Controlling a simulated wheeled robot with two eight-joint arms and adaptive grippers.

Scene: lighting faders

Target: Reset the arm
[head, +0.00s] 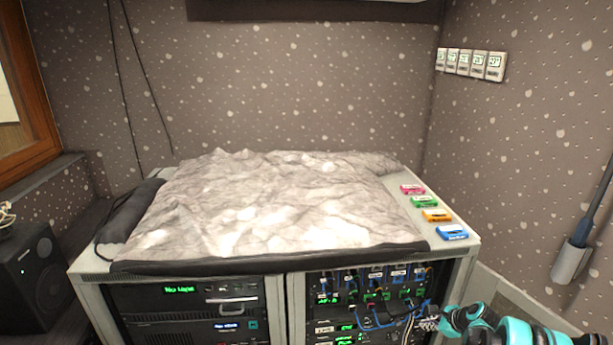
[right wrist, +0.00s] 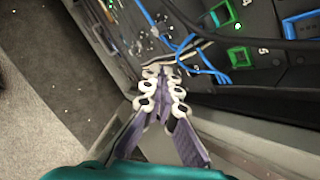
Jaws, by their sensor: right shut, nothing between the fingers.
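My right arm comes in at the lower right of the head view. Its gripper (head: 428,325) is low in front of the rack's right bay. In the right wrist view the gripper (right wrist: 165,75) has its two fingers together at the tips, with nothing between them, close to the rack front. I cannot tell whether the fingertips touch the cables or panel there. My left arm and gripper are not in view.
A rack console (head: 90,263) bears a crumpled grey cover (head: 270,205). Pink (head: 412,189), green (head: 424,201), orange (head: 437,215) and blue (head: 452,232) pieces line its right edge. Blue cables (head: 380,318) hang at the right bay. A speaker (head: 40,275) stands left.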

